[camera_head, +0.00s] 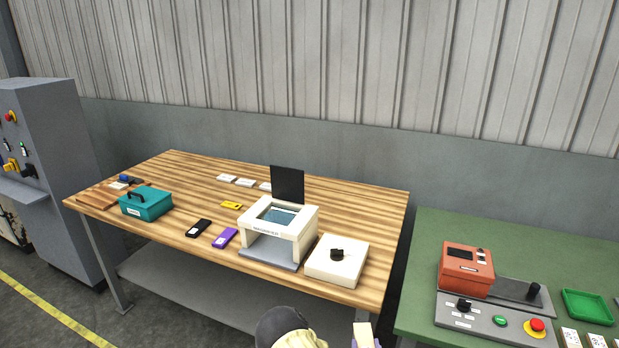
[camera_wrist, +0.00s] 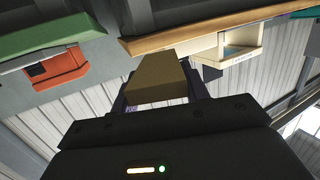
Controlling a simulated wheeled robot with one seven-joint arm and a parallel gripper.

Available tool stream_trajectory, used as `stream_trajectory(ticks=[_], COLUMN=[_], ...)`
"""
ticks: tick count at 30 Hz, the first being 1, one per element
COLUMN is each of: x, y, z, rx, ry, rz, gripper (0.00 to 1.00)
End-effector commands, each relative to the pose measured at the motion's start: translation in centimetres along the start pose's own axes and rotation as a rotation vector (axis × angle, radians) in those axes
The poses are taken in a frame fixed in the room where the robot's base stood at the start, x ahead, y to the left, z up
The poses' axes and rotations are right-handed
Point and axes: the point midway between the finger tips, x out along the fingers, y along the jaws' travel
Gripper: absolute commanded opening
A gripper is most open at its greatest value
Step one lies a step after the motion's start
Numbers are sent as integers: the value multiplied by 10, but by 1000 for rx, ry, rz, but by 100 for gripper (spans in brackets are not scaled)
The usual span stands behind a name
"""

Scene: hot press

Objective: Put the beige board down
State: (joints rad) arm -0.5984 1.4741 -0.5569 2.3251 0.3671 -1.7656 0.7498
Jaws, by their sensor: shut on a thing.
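The beige board (camera_wrist: 156,80) is held between the two fingers of my gripper (camera_wrist: 160,92) in the wrist view. In the head view the board (camera_head: 363,336) shows as a small pale upright strip at the bottom edge, and my gripper is mostly cut off there. The board is in the air in front of the wooden table (camera_head: 335,291), near its right end and the gap to the green table. Its lower part is hidden in the head view.
A teal toolbox (camera_head: 146,205) is at left. The green table (camera_head: 430,236) holds an orange device (camera_head: 466,270) and control panel. The wooden table's middle has free room.

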Motion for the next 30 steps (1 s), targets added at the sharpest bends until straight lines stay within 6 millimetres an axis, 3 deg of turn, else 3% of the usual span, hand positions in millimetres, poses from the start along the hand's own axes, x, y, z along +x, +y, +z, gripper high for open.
stream_trajectory(ticks=[5,18,30], x=[-2,-32,-35], y=[-1,-1,0], z=[5,56,60], rx=[0,-3,1], ry=[-3,-4,3], rz=[-1,1,1], gripper=[16,16,16])
